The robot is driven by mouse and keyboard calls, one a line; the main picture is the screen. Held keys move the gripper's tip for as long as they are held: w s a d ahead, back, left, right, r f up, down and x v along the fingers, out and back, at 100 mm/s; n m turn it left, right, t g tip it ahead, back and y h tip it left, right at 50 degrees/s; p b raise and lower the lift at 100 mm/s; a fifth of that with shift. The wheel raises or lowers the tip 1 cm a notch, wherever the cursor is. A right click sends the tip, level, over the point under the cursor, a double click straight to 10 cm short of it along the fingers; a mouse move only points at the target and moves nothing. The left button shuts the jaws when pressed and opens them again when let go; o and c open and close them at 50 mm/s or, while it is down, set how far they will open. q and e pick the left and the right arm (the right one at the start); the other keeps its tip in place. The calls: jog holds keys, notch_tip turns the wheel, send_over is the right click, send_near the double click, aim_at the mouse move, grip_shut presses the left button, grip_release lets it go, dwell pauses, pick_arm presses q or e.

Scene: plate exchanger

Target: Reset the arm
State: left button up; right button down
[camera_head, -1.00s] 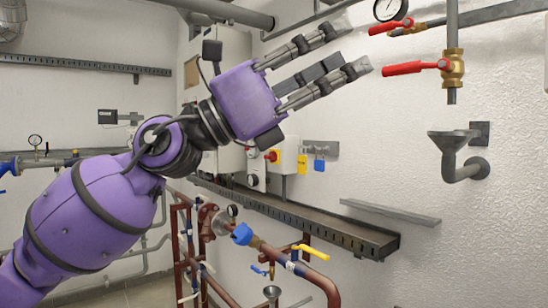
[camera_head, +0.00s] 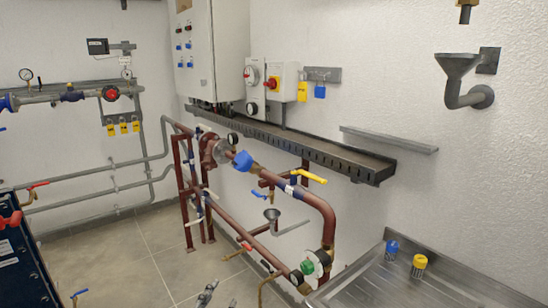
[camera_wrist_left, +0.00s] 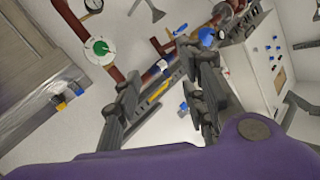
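My left gripper (camera_head: 218,298) shows only as grey fingertips at the bottom edge of the head view. They appear in front of the floor, near the lower red-brown pipe. In the left wrist view my left gripper (camera_wrist_left: 168,78) has its two dark fingers spread apart, with nothing held between them. Behind the gap are a yellow handle and pipework, apart from the fingers. My purple wrist housing fills the bottom of that view. The rest of my left arm is out of the head view. My right gripper is in neither view.
Red-brown pipes (camera_head: 318,205) with a blue cap (camera_head: 243,162) and yellow handle (camera_head: 310,176) stand ahead. A cable tray (camera_head: 300,150) and funnel drain (camera_head: 458,65) are on the wall. A metal counter (camera_head: 385,290) is at lower right. Dark equipment (camera_head: 15,265) stands at left.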

pick_arm(q)
jog(key=s+a+f+n+g+y, duration=0.1)
jog(key=s+a+f+n+g, duration=0.2)
jog(key=s+f, duration=1)
jog(key=s+a+f+n+g+y, duration=0.2)
jog(key=s+f, duration=1)
jog(key=s, duration=0.9)
jog(key=shift+a+f+n+g+y, duration=0.35)
jog(key=shift+a+n+g, duration=0.25)
jog(key=shift+n+g, duration=0.45)
jog(key=shift+s, duration=0.1)
